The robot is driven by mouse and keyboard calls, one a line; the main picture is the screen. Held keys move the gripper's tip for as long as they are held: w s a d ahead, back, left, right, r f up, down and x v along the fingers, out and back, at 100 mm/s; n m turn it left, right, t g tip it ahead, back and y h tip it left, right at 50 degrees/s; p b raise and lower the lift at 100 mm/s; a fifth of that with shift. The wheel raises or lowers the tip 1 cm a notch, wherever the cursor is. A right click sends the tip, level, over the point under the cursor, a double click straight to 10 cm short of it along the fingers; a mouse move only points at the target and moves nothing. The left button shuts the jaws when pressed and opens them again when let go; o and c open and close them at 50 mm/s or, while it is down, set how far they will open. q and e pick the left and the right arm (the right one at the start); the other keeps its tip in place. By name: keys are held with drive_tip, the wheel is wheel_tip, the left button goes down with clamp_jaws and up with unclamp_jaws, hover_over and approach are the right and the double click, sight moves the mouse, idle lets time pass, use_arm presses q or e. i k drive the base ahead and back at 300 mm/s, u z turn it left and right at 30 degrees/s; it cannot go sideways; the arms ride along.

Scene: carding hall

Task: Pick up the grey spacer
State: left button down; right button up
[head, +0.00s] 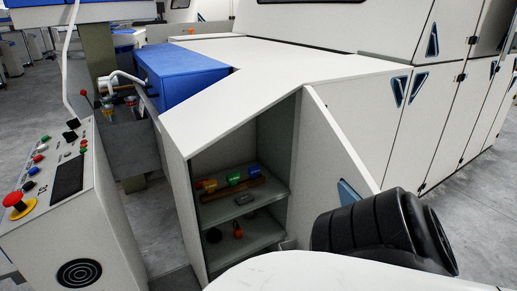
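A small grey block (243,199), which looks like the grey spacer, lies on the upper shelf (216,213) inside the open cabinet. It sits near the front of that shelf, in front of a long brown bar (232,190). Neither of my grippers shows in the head view, so I cannot see where they are relative to the block.
Red, yellow, green and blue pieces (233,178) stand behind the bar. The lower shelf holds a dark round thing (214,235) and an orange-and-black thing (238,230). The cabinet door (330,155) stands open at right; a control panel (60,190) stands at left.

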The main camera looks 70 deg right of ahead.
sight(242, 199)
drive_tip(key=z, duration=1.05)
drive_tip(key=i, duration=0.9)
drive_tip(key=z, duration=0.95)
